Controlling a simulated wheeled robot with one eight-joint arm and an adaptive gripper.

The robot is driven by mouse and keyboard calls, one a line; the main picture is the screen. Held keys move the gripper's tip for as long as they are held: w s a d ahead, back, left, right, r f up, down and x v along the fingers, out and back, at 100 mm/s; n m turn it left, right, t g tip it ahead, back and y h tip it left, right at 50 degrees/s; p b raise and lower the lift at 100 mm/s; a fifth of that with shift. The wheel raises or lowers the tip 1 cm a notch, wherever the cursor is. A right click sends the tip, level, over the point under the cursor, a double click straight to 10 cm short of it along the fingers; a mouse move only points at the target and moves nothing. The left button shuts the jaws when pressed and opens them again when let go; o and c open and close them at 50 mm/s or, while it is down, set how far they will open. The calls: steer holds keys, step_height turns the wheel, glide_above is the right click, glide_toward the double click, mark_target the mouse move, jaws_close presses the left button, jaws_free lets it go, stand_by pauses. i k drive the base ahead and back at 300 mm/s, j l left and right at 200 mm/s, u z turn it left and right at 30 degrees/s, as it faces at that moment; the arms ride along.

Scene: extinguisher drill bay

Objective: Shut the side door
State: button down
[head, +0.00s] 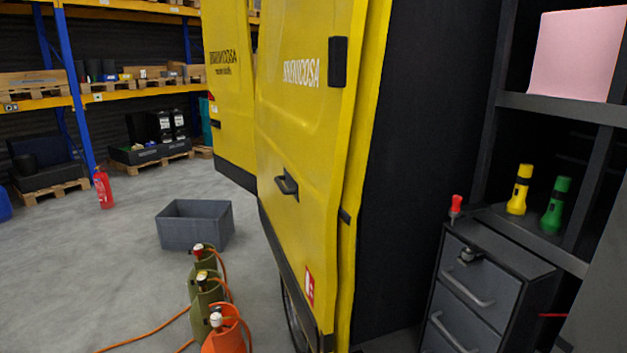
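The side door (290,130) is a yellow van panel with mirrored-looking white lettering, seen at a steep angle in the middle of the head view. It stands open, with the dark opening (425,150) to its right. Its black handle (287,185) is at mid height on its outer face, and a black fitting (338,62) is near its upper right edge. A small red and white label (309,285) is low on it. My gripper is not in view, so its state and its distance from the door are hidden.
Gas cylinders (205,290) with orange hoses and a grey crate (195,225) stand left of the door. A red extinguisher (103,187) stands farther back.

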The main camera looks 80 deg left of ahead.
mark_target(308, 57)
steer(key=u, duration=3)
steer(key=i+j+u, duration=0.55)
steer(key=i, duration=0.2)
steer(key=i+j+u, duration=0.35)
steer(key=i, duration=0.4)
steer(key=i+j+u, duration=0.1)
steer(key=i+u, duration=0.25)
steer(key=i, duration=0.45)
steer(key=i+l+u, duration=0.1)
steer(key=i+u, duration=0.25)
steer(key=i, duration=0.45)
steer(key=i+l+z, duration=0.1)
steer(key=i+z, duration=0.15)
steer(key=i, duration=0.3)
steer(key=i+z, duration=0.25)
steer(key=i, duration=0.3)
steer(key=i+j+z, duration=0.1)
steer(key=i+z, duration=0.15)
steer(key=i, duration=0.3)
steer(key=i+j+z, duration=0.25)
steer(key=i, duration=0.3)
